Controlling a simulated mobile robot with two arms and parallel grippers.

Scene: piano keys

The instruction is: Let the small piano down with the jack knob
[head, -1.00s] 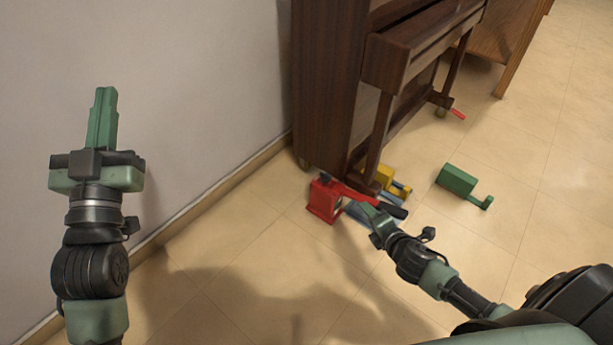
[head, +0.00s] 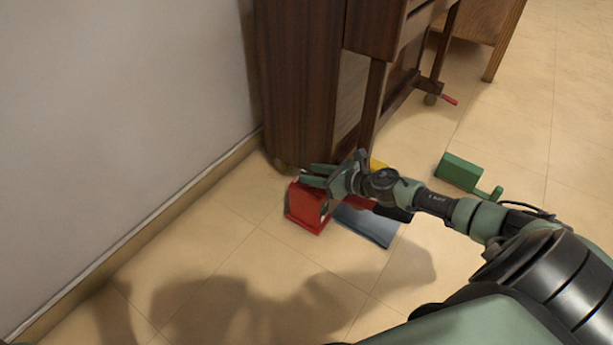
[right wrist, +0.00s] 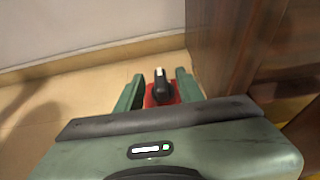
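The small piano (head: 300,80) is dark brown and stands against the wall. A red jack (head: 306,210) sits on the floor at its near foot, partly hidden by my right gripper. My right gripper (head: 312,176) is just above the jack. In the right wrist view, its two green fingers (right wrist: 159,90) are spread apart. A black knob (right wrist: 160,86) with a pale top shows between them, above the red jack body (right wrist: 150,101). I cannot tell whether either finger touches the knob. My left gripper is out of view.
A blue-grey flat piece (head: 368,226) lies right of the jack. A yellow block (head: 378,165) is mostly hidden behind my right arm. A green block with a handle (head: 462,172) lies farther right. The tiled floor at the front left is clear.

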